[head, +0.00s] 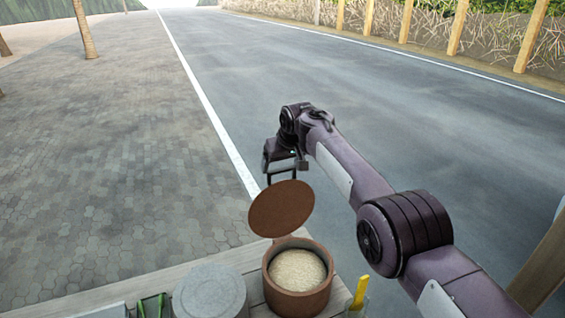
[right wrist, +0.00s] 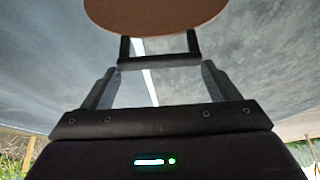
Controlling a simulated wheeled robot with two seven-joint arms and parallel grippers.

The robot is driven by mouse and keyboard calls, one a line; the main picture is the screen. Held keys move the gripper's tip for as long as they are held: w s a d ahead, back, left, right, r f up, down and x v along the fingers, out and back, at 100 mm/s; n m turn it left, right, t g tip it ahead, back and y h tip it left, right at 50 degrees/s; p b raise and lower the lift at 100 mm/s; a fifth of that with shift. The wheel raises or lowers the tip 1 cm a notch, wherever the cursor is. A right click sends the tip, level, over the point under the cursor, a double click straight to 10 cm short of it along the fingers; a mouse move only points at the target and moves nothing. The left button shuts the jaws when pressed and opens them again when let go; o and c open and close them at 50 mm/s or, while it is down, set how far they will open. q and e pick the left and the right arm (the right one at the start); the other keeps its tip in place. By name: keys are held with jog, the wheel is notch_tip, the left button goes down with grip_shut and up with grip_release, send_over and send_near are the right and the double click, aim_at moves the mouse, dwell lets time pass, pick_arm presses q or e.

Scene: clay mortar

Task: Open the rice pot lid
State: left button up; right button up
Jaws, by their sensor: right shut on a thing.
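The rice pot (head: 297,301) is a brown round pot at the bottom middle of the head view, and pale rice (head: 297,269) shows inside it. Its brown disc lid (head: 281,208) stands tilted up at the pot's back edge, leaving the mouth uncovered. My right gripper (head: 283,172) is above the lid, shut on its dark handle. In the right wrist view the handle (right wrist: 160,61) lies between the two fingertips, with the lid (right wrist: 155,14) beyond it. Whether the lid touches the pot's rim is hard to tell. My left gripper is not in view.
The pot stands on a grey plank table (head: 250,258). A grey round lidded container (head: 210,290) is left of it. A clear cup with a yellow utensil (head: 359,292) is close on its right. A box with green items (head: 152,305) is at the lower left. Open road lies beyond.

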jog(key=shift+s+f, duration=0.2)
jog(key=shift+f, duration=0.2)
jog(key=o, duration=1)
jog(key=shift+o, duration=1.4)
jog(key=shift+w, duration=0.1)
jog(key=shift+w+r, duration=0.1)
jog(key=shift+r, duration=0.05)
jog(key=b+v, duration=0.3)
jog(key=v, duration=0.4)
jog(key=shift+r, duration=0.3)
